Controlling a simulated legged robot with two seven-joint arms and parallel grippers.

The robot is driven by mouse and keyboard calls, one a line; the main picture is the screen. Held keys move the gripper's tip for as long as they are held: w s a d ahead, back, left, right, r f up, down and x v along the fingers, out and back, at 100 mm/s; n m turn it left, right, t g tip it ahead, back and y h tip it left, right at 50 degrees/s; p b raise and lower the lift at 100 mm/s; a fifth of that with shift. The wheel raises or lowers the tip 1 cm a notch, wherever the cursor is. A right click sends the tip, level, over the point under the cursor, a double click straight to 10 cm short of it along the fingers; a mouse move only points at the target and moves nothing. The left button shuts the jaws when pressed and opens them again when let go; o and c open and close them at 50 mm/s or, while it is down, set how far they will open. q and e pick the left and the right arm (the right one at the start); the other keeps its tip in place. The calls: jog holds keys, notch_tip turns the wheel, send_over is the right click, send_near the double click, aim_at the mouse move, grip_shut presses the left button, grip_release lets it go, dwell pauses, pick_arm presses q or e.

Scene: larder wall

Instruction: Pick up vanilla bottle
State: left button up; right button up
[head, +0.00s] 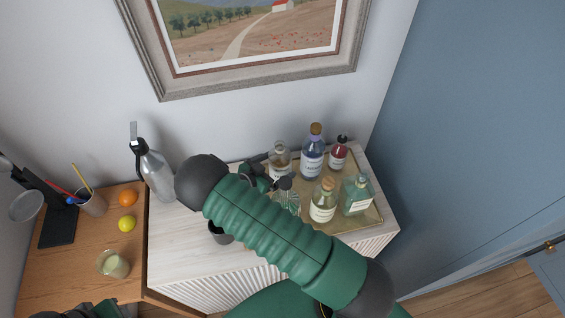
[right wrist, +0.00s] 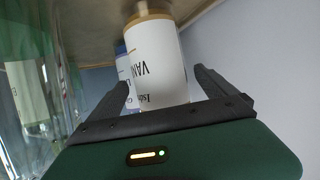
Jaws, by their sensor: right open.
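The vanilla bottle (head: 279,158) stands at the back left of the tray, a clear bottle with a pale label and a rounded stopper. In the right wrist view the vanilla bottle (right wrist: 157,65) appears upside down, its white label reading "VAN". My right gripper (head: 259,174) is at its left side, partly hidden behind my own arm. In the wrist view the right gripper (right wrist: 161,80) is open, with one finger on each side of the bottle. I cannot tell whether either finger touches it.
The brass tray (head: 368,217) also holds a blue bottle (head: 312,157), a red bottle (head: 338,154), a corked bottle (head: 322,205), a green bottle (head: 356,196) and a ribbed glass decanter (head: 287,186). A siphon (head: 157,174) stands left. The wall is close behind.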

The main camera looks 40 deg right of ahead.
jog(key=shift+d, duration=0.75)
jog(key=shift+w+d+f+p, duration=0.1)
jog(key=shift+d+f+p, duration=0.15)
jog(key=shift+p, duration=0.1)
jog(key=shift+w+a+f, duration=0.1)
jog(key=shift+a, duration=0.3)
jog(key=shift+c, duration=1.3)
jog(key=shift+d, duration=0.45)
jog(key=c, duration=0.5)
jog(key=shift+d+f, duration=0.1)
jog(key=shift+d, duration=0.05)
jog(key=c, duration=0.4)
jog(key=shift+a, duration=0.2)
jog(key=c, duration=0.8)
pick_arm(q)
jog(key=shift+a+r, duration=0.65)
jog(key=shift+a, duration=0.1)
pick_arm(e)
jog(key=shift+a, duration=0.1)
grip_shut()
